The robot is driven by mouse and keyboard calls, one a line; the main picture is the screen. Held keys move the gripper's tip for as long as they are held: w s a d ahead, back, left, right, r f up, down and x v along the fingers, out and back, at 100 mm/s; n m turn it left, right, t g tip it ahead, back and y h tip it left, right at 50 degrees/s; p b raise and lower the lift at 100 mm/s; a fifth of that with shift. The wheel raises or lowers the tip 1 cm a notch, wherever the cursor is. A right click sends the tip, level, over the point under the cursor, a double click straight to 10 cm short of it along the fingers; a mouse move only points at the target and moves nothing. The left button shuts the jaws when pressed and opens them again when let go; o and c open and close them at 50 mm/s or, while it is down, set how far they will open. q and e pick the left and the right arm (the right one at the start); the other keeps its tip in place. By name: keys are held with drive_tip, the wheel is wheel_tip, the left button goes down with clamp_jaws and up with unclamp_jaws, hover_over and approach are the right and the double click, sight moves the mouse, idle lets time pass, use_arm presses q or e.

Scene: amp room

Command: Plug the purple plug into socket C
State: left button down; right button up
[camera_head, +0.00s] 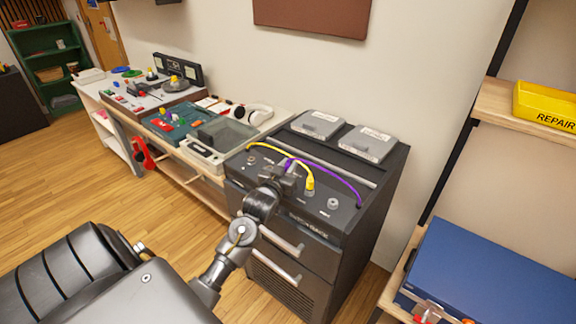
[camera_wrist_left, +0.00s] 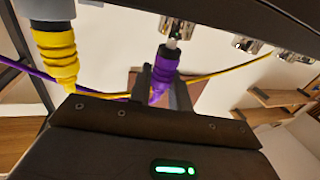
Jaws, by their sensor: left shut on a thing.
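My left gripper (camera_head: 284,178) is over the top panel of the black rack cabinet (camera_head: 345,222). In the left wrist view its fingers (camera_wrist_left: 158,90) are shut on the purple plug (camera_wrist_left: 163,68). The plug's metal tip points at a metal socket (camera_wrist_left: 177,30), lined up close to it; I cannot tell whether they touch. The purple cable (camera_head: 340,184) arcs over the panel. The yellow plug (camera_head: 309,182) stands in a socket beside my gripper. A free socket (camera_head: 333,204) is to its right. Socket letters are not readable. My right gripper is not in view.
Two grey boxes (camera_head: 318,123) sit at the back of the cabinet. The yellow cable (camera_head: 272,146) loops across the panel behind my gripper. A workbench with devices and headphones (camera_head: 252,114) stands left. A blue case (camera_head: 490,270) and yellow bin (camera_head: 545,105) are right.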

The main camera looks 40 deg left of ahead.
use_arm(q)
drive_tip(key=shift+f, duration=0.45)
drive_tip(key=c, duration=1.2)
unclamp_jaws()
drive_tip(key=shift+s+d+b, duration=0.1)
drive_tip(key=shift+s+b, duration=0.15)
drive_tip(key=shift+b, duration=0.05)
drive_tip(key=b+v, duration=0.1)
drive_tip(key=v, duration=0.9)
drive_tip(key=shift+s, duration=0.15)
